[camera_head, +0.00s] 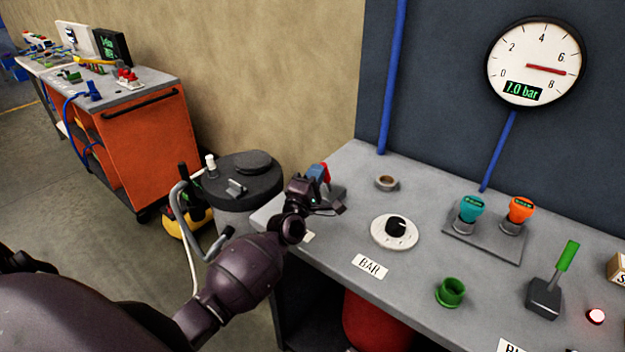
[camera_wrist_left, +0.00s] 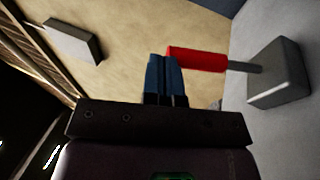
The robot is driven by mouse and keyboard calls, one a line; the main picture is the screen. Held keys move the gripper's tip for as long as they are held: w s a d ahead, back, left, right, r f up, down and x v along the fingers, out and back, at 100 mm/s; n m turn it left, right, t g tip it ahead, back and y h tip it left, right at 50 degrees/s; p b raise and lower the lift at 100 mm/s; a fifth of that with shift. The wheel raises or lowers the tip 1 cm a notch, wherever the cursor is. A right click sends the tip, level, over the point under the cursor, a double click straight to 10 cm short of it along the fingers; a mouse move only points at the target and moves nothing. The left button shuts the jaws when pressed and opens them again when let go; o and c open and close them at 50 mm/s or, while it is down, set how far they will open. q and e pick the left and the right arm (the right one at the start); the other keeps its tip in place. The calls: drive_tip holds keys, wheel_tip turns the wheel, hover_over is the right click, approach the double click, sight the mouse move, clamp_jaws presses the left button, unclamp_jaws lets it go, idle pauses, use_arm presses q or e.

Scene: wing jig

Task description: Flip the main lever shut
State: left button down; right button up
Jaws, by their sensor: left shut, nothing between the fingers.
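A lever with a red handle (camera_head: 326,172) stands at the far left end of the grey bench, mostly hidden behind my left gripper (camera_head: 317,173) in the head view. In the left wrist view its red handle (camera_wrist_left: 196,59) and thin rod lead to a grey block base (camera_wrist_left: 280,75). My left gripper also shows there by its blue fingers (camera_wrist_left: 165,80), closed together and empty. The fingertips are right beside the free end of the red handle; I cannot tell whether they touch it. A second lever with a green handle (camera_head: 567,256) stands tilted up at the bench's right. My right gripper is not in view.
The bench (camera_head: 335,258) also carries a white dial knob (camera_head: 394,231), a metal ring (camera_head: 386,183), a green cup (camera_head: 450,292), teal and orange knobs on a plate (camera_head: 485,236), and a lit red button (camera_head: 595,316). A gauge (camera_head: 534,62) reads 7.0 bar.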

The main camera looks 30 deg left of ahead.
use_arm(q)
drive_tip(key=x, duration=0.3)
drive_tip(key=d+x, duration=0.1)
drive_tip(key=shift+w+r+b, duration=0.2)
drive_tip(key=shift+r+b, duration=0.15)
drive_tip(key=shift+b, duration=0.05)
drive_tip(key=w+b, duration=0.4)
drive_tip(key=w, duration=0.4)
drive_tip(key=shift+w+d+f+b, duration=0.15)
drive_tip(key=shift+w+d+b, duration=0.1)
drive_tip(key=shift+b, duration=0.1)
